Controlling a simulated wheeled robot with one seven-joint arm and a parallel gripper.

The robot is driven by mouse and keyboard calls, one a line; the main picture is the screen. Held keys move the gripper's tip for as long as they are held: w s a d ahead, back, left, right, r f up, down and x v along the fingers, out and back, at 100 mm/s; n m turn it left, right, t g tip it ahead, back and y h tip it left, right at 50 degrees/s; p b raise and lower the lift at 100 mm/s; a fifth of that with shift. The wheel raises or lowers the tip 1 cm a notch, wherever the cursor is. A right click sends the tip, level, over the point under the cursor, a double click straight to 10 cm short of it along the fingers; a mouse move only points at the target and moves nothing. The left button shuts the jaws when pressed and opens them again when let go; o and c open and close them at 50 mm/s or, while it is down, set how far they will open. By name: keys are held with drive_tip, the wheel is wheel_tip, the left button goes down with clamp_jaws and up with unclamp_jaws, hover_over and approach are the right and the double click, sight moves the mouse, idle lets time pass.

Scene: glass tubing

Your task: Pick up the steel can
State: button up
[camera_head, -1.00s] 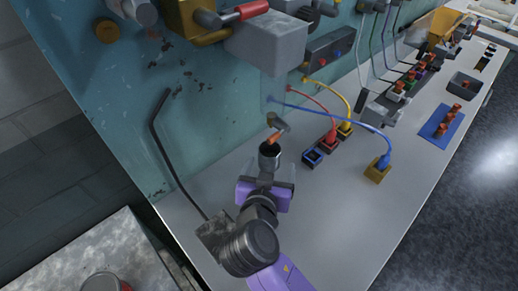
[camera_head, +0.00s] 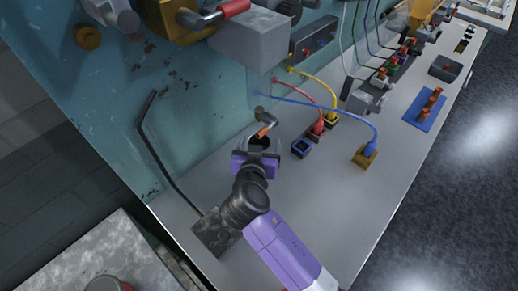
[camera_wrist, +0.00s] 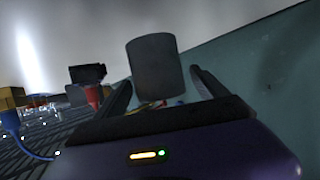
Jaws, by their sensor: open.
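The steel can (camera_wrist: 155,70) is a plain dark grey cylinder in the wrist view, seen between the two fingers of my gripper (camera_wrist: 162,84). In the head view the can's dark round top (camera_head: 262,141) shows just beyond my gripper (camera_head: 257,152), close to the teal wall; most of the can is hidden there. My gripper is open. I cannot tell how deep the can sits between the fingers.
A blue-rimmed socket (camera_head: 301,147), red plug (camera_head: 317,131) and yellow plug block (camera_head: 364,155) stand to the right. A bent black rod (camera_head: 165,160) is at left. The bench front (camera_head: 350,220) is clear.

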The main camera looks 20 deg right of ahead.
drive_tip(key=shift+c, duration=0.4)
drive_tip(key=c, duration=1.5)
drive_tip(key=shift+c, duration=0.8)
drive_tip(key=shift+r, duration=0.15)
